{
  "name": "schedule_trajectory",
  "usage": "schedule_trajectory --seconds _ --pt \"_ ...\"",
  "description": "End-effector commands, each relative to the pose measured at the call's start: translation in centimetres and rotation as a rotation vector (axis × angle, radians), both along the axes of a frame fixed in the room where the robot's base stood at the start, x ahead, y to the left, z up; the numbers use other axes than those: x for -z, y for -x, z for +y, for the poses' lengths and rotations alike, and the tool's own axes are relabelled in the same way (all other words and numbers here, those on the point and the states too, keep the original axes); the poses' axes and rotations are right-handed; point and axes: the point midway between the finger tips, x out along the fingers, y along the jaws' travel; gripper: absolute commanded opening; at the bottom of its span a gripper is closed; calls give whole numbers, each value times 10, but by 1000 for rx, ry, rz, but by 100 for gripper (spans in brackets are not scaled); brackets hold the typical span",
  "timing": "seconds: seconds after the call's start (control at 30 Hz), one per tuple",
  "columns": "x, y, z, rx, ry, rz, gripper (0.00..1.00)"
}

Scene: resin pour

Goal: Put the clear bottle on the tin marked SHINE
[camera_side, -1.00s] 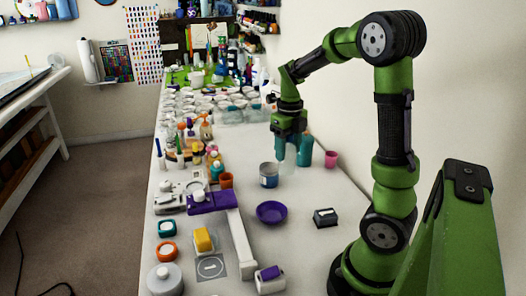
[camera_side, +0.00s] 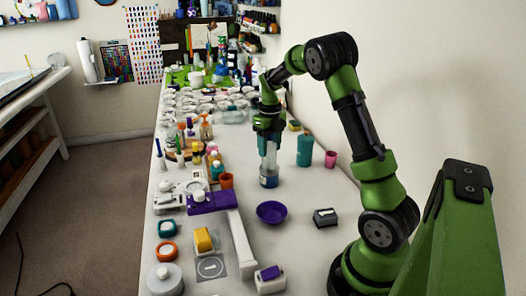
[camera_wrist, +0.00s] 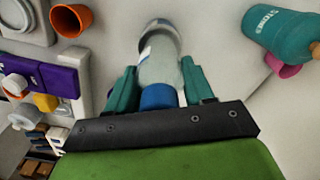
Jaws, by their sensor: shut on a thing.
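My gripper (camera_side: 268,133) is shut on the clear bottle (camera_side: 268,156) and holds it upright. In the wrist view the bottle (camera_wrist: 160,68) sits between the teal fingers, its blue cap toward me. The grey-blue tin (camera_side: 268,181) stands on the table directly below the bottle in the side view. In the wrist view the tin (camera_wrist: 161,28) shows past the bottle's far end, mostly hidden by it. The bottle's base overlaps the tin's top; I cannot tell whether they touch. The tin's lettering is not readable.
A teal bottle (camera_side: 305,150) and a pink cup (camera_side: 331,159) stand to the right. A purple bowl (camera_side: 271,212) is in front, and an orange cup (camera_side: 226,181) is to the left. Several small items crowd the left side.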

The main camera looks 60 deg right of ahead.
Motion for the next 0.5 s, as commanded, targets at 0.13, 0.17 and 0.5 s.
schedule_trajectory --seconds 0.13,0.17,0.5 --pt "-1 0 0 0 1 -1 10" --pt "0 0 0 0 1 -1 10" --pt "3 0 0 0 0 0 78"
